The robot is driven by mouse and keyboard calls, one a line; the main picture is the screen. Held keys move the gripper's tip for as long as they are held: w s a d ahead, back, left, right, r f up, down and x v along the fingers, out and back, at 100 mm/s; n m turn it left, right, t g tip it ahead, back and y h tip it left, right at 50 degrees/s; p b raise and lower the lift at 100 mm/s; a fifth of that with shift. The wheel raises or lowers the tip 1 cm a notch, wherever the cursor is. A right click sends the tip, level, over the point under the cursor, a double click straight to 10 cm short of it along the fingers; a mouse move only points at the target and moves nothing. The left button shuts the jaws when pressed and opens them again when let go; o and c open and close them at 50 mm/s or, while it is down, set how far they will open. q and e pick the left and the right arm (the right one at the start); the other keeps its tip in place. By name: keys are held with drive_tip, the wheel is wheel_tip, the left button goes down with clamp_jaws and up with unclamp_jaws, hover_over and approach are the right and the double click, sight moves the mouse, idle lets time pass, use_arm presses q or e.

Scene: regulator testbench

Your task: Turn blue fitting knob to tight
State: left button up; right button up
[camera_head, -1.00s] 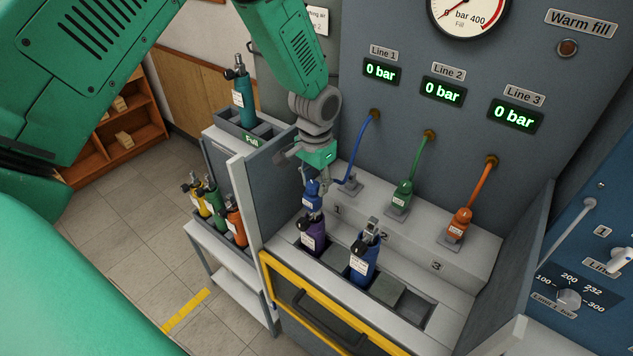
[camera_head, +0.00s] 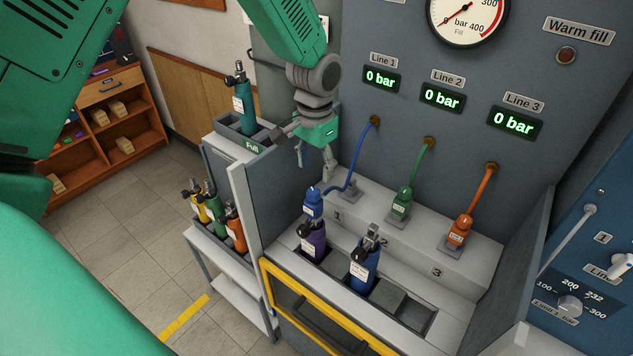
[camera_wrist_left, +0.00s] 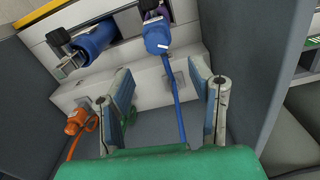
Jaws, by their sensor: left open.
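The blue fitting (camera_head: 313,204) sits on top of the purple cylinder (camera_head: 314,243) in the leftmost slot of the bench, with its blue hose running to the panel. In the left wrist view the blue fitting (camera_wrist_left: 157,40) shows a white mark on its knob end. My left gripper (camera_head: 315,166) is open and empty, above the fitting and apart from it. In the left wrist view the open fingers of the gripper (camera_wrist_left: 161,76) stand either side of the blue hose, with the fitting beyond the tips. My right gripper is not in view.
A blue cylinder (camera_head: 364,266) stands in the neighbouring slot. The green fitting (camera_head: 402,203) and orange fitting (camera_head: 459,232) rest on the shelf. A grey side wall (camera_head: 254,208) stands left of the bench. The Line 1 display (camera_head: 382,79) reads 0 bar.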

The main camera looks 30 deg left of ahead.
sight(316, 188)
use_arm(q)
wheel_tip(316, 188, up, 5)
drive_tip(key=shift+f, duration=0.1)
idle(0.5)
